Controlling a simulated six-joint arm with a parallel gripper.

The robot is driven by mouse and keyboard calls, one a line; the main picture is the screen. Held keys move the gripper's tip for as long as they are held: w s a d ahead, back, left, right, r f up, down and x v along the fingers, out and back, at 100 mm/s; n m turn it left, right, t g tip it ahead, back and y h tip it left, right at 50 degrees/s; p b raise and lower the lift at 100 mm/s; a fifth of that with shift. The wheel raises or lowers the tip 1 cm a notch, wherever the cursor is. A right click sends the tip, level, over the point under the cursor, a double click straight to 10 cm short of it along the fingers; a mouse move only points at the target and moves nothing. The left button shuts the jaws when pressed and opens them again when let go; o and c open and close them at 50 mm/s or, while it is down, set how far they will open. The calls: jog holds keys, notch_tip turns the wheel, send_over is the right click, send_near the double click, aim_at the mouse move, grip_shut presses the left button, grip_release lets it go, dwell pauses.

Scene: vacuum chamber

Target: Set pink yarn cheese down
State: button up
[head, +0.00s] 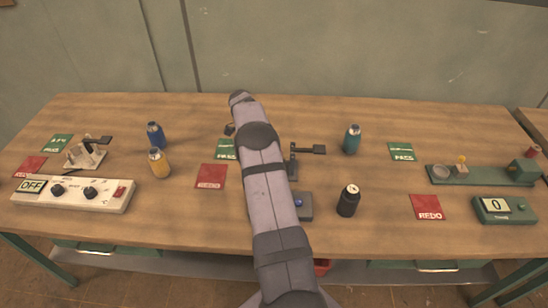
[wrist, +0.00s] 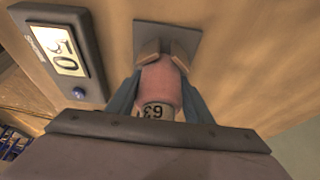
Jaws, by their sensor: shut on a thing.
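The pink yarn cheese (wrist: 160,84) is a pink cylinder with a pale numbered end, seen in the wrist view. My gripper (wrist: 166,60) is shut on it, with blue-grey fingers at its sides and tan tips at its far end. A flat grey square plate (wrist: 168,34) lies beyond the tips; I cannot tell whether the cheese touches it. A dark box with a lit display (wrist: 65,50) and a blue button is left of the plate. In the head view my arm hides the gripper and cheese; part of a box with a blue button (head: 303,206) shows.
Red REDO and green PASS cards lie about. A white control box (head: 72,194) is left; a green counter (head: 504,209) and fixture (head: 470,174) are right.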

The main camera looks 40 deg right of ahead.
jog(key=shift+f, duration=0.1)
jog(key=shift+f, duration=0.15)
jog(key=o, duration=1.1)
jog(key=b+v, duration=0.1)
jog(key=v, duration=1.1)
jog(key=shift+r, duration=0.2)
jog(key=shift+r, duration=0.1)
